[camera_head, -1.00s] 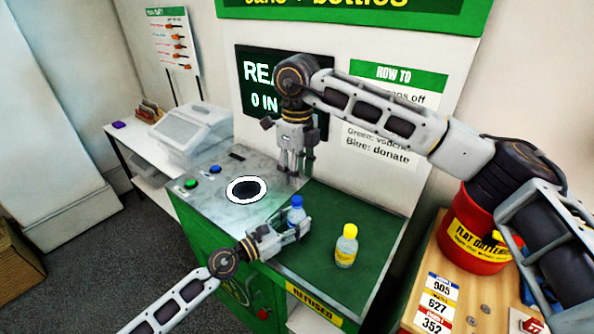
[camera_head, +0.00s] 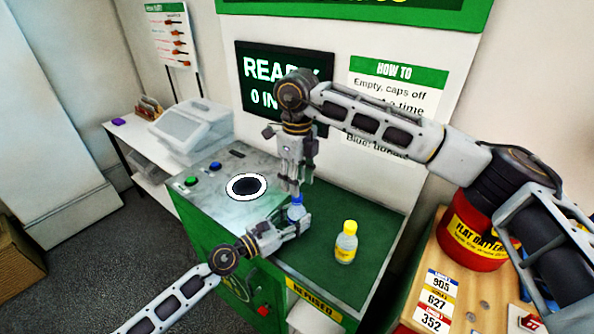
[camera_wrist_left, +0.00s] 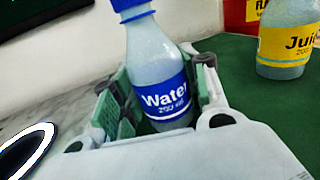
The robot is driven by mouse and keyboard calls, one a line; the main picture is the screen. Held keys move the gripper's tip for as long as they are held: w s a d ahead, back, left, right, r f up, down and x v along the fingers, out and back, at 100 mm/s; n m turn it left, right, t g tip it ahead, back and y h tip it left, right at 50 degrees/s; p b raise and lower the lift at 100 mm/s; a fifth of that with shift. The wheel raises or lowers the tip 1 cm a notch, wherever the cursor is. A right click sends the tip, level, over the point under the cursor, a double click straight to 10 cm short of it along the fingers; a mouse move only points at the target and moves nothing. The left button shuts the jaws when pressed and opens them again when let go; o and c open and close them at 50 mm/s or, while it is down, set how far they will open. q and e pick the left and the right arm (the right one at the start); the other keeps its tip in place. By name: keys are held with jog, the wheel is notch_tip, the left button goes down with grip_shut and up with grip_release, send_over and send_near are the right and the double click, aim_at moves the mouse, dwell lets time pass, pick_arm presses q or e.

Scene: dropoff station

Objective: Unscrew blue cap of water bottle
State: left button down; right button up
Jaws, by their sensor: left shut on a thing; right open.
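The water bottle (camera_head: 295,213) with a blue cap stands upright at the near left of the green mat. In the left wrist view the bottle (camera_wrist_left: 160,80) shows a blue label and its blue cap (camera_wrist_left: 131,5) is cut by the top edge. My left gripper (camera_head: 298,227) is shut on the bottle's body from the left. My right gripper (camera_head: 292,190) is open and points down just over the bottle's cap (camera_head: 296,200). Whether its fingers touch the cap cannot be told. The cap is partly hidden in the head view.
A juice bottle (camera_head: 346,242) with a yellow cap stands on the green mat (camera_head: 375,222) to the right. A round opening (camera_head: 247,187) in the grey counter lies to the left. A red battery bucket (camera_head: 470,235) stands at the right. The mat's back right is clear.

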jog(key=shift+f, duration=2.35)
grip_shut()
jog(key=shift+r, duration=1.2)
jog(key=shift+r, duration=1.95)
pick_arm(q)
jog(key=c, duration=0.7)
grip_release()
